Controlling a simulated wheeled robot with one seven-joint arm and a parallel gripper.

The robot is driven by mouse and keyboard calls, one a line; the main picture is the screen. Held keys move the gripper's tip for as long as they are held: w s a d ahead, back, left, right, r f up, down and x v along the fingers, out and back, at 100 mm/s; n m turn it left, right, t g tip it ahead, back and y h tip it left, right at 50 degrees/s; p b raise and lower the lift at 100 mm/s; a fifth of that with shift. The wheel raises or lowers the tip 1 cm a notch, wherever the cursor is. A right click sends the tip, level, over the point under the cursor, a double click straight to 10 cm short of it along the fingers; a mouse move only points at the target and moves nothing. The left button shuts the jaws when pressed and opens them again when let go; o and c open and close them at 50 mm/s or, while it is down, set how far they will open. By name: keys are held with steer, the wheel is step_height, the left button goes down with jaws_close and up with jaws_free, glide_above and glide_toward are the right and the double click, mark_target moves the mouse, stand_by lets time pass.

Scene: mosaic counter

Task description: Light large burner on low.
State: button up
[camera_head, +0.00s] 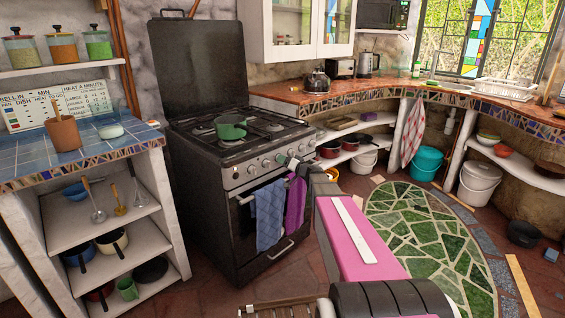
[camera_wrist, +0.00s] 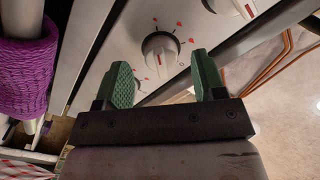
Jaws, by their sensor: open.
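The dark stove (camera_head: 190,160) stands left of centre in the head view, its lid raised. A row of knobs (camera_head: 253,170) runs along its silver front panel. A green pot (camera_head: 231,131) sits on the cooktop. My gripper (camera_head: 287,162) is at the right part of the knob row. In the wrist view my gripper (camera_wrist: 165,72) is open, its green fingers on either side of one round knob (camera_wrist: 160,52). I cannot tell whether they touch it. Red marks surround the knob. I see no flame, and cannot tell which burner the knob serves.
A blue towel (camera_head: 269,215) and a purple towel (camera_head: 296,200) hang from the oven handle, close to my arm. The purple one also shows at the left of the wrist view (camera_wrist: 25,75). A tiled counter (camera_head: 75,150) stands left of the stove, another (camera_head: 390,97) right.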

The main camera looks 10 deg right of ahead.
steer(key=v, duration=0.8)
steer(key=shift+s+d, duration=0.2)
steer(key=shift+s, duration=0.1)
jaws_close()
stand_by(1.3)
